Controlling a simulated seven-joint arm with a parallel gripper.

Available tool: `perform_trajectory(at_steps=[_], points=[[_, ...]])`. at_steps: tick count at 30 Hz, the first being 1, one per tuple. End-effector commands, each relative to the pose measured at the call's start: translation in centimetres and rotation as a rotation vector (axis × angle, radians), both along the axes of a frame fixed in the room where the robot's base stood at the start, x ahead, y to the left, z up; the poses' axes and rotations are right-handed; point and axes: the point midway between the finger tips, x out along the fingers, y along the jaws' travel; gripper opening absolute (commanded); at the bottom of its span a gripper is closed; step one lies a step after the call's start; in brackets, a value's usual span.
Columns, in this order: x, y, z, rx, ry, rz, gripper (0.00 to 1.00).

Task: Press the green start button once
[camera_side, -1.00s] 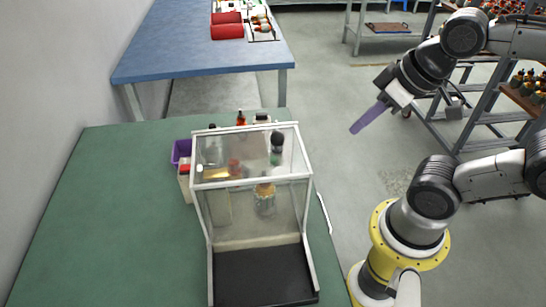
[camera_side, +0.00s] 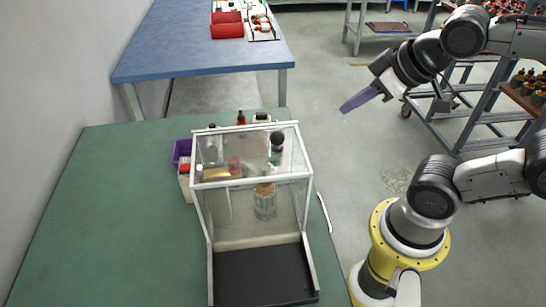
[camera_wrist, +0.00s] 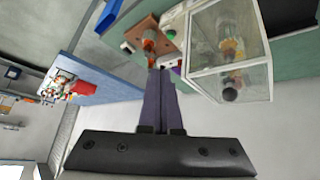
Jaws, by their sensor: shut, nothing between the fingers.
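My gripper (camera_side: 346,107), with long purple fingers, is shut and empty. It is in the air to the right of the green table, beyond the clear-walled guard box. The fingers also show in the wrist view (camera_wrist: 160,75), pointing toward the table's far end. In the side view I cannot make out the button for certain. My fingers are apart from everything on the table.
The clear guard box (camera_side: 250,215) with a white frame stands on the green table (camera_side: 110,220), with a winding part (camera_side: 264,200) visible through its panels. A blue table (camera_side: 190,50) stands at the back. Shelves stand right.

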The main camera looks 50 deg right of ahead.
Motion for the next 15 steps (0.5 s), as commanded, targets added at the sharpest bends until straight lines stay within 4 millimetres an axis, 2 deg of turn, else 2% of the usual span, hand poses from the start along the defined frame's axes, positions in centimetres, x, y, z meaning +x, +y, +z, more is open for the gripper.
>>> perform_trajectory(at_steps=[3, 7, 11, 15], points=[[3.3, -1.7, 2.3, -0.138, -0.145, 0.042, 0.00], [7.3, -2.8, 4.5, -0.304, -0.272, 0.130, 0.00], [10.8, -2.6, 5.8, -0.441, -0.362, 0.259, 0.00], [14.1, -1.4, 5.4, -0.544, -0.416, 0.441, 0.00]])
